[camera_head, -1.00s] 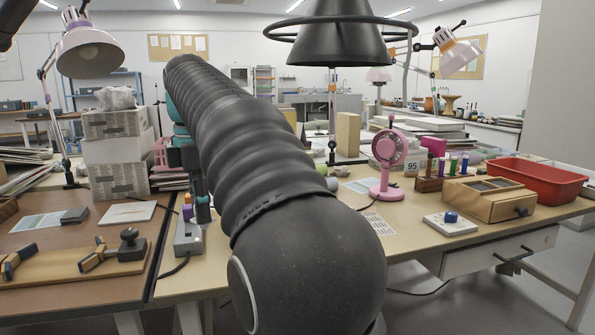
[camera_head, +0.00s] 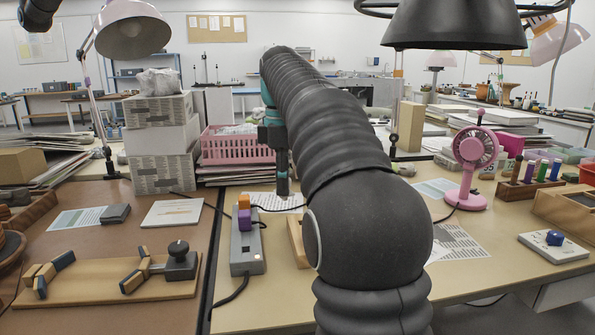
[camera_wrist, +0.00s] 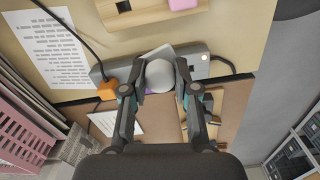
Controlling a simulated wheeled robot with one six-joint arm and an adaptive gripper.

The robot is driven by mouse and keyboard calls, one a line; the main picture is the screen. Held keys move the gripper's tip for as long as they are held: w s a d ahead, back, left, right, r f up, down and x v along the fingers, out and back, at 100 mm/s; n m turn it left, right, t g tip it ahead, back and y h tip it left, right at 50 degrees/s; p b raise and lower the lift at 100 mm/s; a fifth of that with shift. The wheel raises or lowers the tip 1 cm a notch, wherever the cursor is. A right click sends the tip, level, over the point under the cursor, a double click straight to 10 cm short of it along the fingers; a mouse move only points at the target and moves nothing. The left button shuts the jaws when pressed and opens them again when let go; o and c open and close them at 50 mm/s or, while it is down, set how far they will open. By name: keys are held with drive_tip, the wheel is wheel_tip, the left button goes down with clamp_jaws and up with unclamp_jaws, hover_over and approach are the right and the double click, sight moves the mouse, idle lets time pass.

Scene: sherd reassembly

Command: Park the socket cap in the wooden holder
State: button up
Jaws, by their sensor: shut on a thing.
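My gripper (camera_wrist: 158,88) is shut on a pale grey, rounded piece with a flat square edge, apparently the socket cap (camera_wrist: 160,74). In the wrist view the cap appears in front of the grey power strip (camera_wrist: 105,72); its height above it is hard to judge. The wooden holder (camera_wrist: 185,14), a light block with a dark square hole and a pink piece on it, lies at the top of that view, apart from the gripper. In the head view a light wooden piece (camera_head: 298,240), likely the holder, is mostly hidden by my arm. The gripper (camera_head: 283,190) points down there; its cap is not discernible.
The power strip carries an orange plug (camera_head: 244,201) and a purple plug (camera_head: 245,219), with a cable running off. A printed sheet (camera_head: 276,201) lies behind. A pink basket (camera_head: 240,148) stands at the back, and a pink fan (camera_head: 472,165) stands right. A clamp board (camera_head: 100,285) lies left.

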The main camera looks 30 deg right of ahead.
drive_tip(key=w+d+f+m, duration=0.2)
drive_tip(key=w+d+m, duration=0.1)
drive_tip(key=d, duration=0.3)
drive_tip(key=shift+w+f+b, duration=0.1)
drive_tip(key=shift+f+b, duration=1.1)
drive_tip(key=shift+f, duration=1.75)
drive_tip(key=shift+p, duration=1)
drive_tip(key=shift+f+b, duration=0.55)
drive_tip(key=shift+f, duration=0.4)
idle(0.7)
drive_tip(key=o, duration=1.5)
drive_tip(key=shift+c, duration=0.2)
